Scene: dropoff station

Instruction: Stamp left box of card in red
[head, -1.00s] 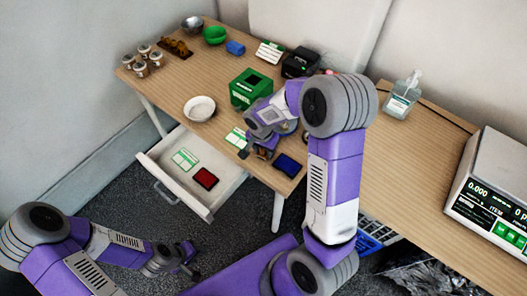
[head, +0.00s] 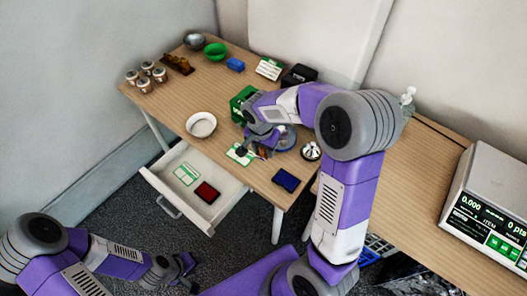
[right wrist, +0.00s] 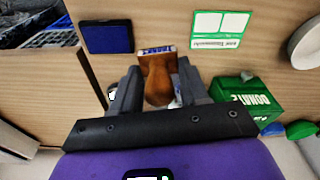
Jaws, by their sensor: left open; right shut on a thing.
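My right gripper (head: 258,150) is over the front of the wooden table, next to the card. In the right wrist view it (right wrist: 160,85) is shut on the wooden handle of a stamp (right wrist: 157,82). A white card with green boxes (head: 238,156) lies on the table; it also shows in the right wrist view (right wrist: 220,28), with the stamp beside it. A blue ink pad (head: 286,180) lies near the table's corner. A red ink pad (head: 206,193) lies in the open drawer. My left gripper (head: 186,270) is open and empty, low over the floor. The stamp's face is hidden.
The open drawer (head: 229,197) also holds another green and white card (head: 187,174). A white bowl (head: 201,124) and a green box (head: 240,100) stand behind the table card. A scale (head: 495,200) stands on the right table. My right arm hides part of the table.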

